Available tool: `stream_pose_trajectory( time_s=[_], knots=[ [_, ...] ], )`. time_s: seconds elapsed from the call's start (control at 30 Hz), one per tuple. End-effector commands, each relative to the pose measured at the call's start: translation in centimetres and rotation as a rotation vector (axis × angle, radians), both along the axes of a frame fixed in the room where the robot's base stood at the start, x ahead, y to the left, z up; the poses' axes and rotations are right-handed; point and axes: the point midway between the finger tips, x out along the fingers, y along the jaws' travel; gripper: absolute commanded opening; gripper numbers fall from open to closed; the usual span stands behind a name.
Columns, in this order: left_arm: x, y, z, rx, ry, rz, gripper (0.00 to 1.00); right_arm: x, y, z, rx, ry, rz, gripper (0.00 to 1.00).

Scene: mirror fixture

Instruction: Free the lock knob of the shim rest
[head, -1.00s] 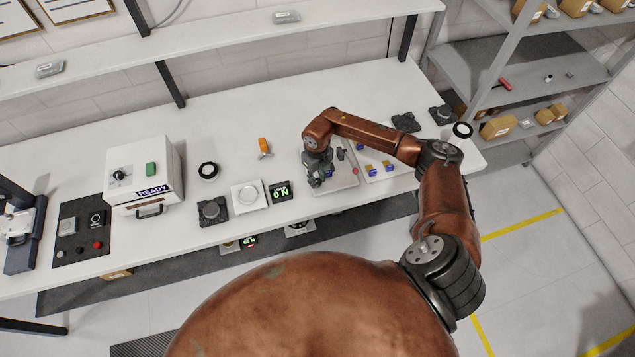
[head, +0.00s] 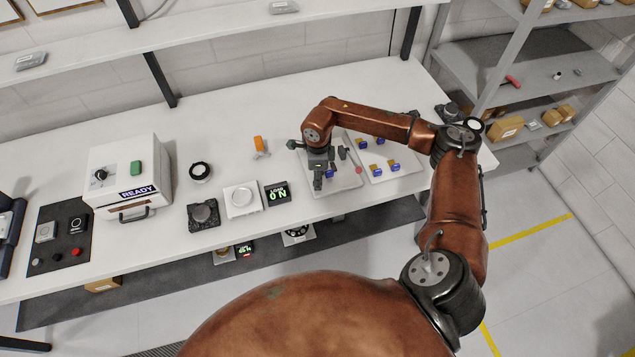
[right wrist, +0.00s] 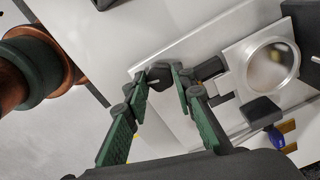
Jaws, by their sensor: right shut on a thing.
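In the right wrist view a dark knob (right wrist: 159,76) sits between the green-padded fingers of my right gripper (right wrist: 159,84), at the edge of a pale fixture plate (right wrist: 205,125). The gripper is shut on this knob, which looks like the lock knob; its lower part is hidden. A round mirror (right wrist: 271,63) in a square silver mount stands to the right of the fingers. In the head view my right gripper (head: 318,182) points down over the left part of the fixture plate (head: 346,184) and hides the knob. My left gripper is not in view.
An orange-handled tool (head: 259,145) lies behind. A tray (head: 405,181) with blue and yellow parts is close on the right.

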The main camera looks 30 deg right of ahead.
Motion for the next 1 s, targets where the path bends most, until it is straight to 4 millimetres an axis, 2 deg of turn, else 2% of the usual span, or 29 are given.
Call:
stream_pose_trajectory(
  time_s=[0.1, 0.4, 1.0],
  knots=[
    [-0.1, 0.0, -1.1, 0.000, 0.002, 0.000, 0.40, 0.1, -0.1, -0.2, -0.001, 0.000, 0.086, 0.00],
    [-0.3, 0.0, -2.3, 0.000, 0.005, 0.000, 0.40, 0.0, 0.0, -0.1, 0.000, -0.001, 0.239, 0.00],
    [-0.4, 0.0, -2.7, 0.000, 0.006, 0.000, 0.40, 0.0, 0.0, 0.1, 0.000, -0.001, 0.293, 0.00]
  ],
)
